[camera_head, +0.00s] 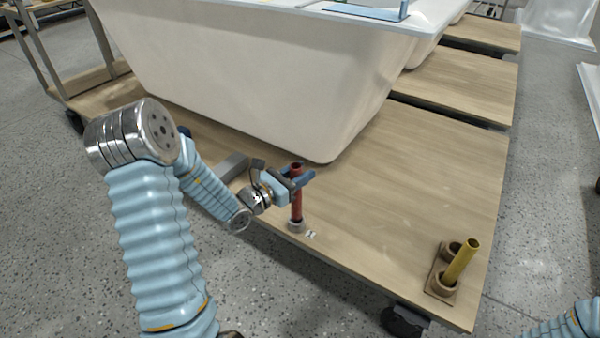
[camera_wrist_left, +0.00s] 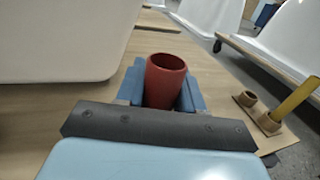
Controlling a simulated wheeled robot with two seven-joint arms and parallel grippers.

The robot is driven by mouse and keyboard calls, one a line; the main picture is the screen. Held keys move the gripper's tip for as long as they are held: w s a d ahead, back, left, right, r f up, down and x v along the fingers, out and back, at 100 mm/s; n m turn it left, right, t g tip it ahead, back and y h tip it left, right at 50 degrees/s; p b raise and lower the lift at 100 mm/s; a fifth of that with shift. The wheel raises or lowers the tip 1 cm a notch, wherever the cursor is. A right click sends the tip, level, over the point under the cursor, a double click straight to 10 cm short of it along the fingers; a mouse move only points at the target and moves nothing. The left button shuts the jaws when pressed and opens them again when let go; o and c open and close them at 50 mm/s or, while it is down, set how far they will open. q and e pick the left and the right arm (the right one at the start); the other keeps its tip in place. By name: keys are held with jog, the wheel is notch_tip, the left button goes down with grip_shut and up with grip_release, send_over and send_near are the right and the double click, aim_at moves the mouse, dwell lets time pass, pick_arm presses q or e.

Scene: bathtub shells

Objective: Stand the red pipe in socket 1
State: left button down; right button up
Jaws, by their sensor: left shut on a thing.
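The red pipe (camera_head: 296,209) stands upright near the front edge of the wooden platform. My left gripper (camera_head: 298,181) is shut on the pipe's upper part. In the left wrist view the pipe's open top (camera_wrist_left: 166,64) shows between the blue fingers (camera_wrist_left: 163,88), and its lower end is hidden. My right gripper is out of view.
A yellow pipe (camera_head: 461,262) leans in one ring of a two-ring holder (camera_head: 436,278) at the platform's right corner; the other ring is empty. A large white tub shell (camera_head: 255,80) stands behind the pipe. The wooden platform (camera_head: 420,190) between is clear.

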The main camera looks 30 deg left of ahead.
pick_arm(q)
jog(key=shift+f+b, duration=0.75)
jog(key=shift+f, duration=1.35)
jog(key=c, duration=0.6)
grip_release()
jog(key=p+v, duration=0.1)
jog(key=v, duration=1.3)
jog(key=shift+w, duration=0.1)
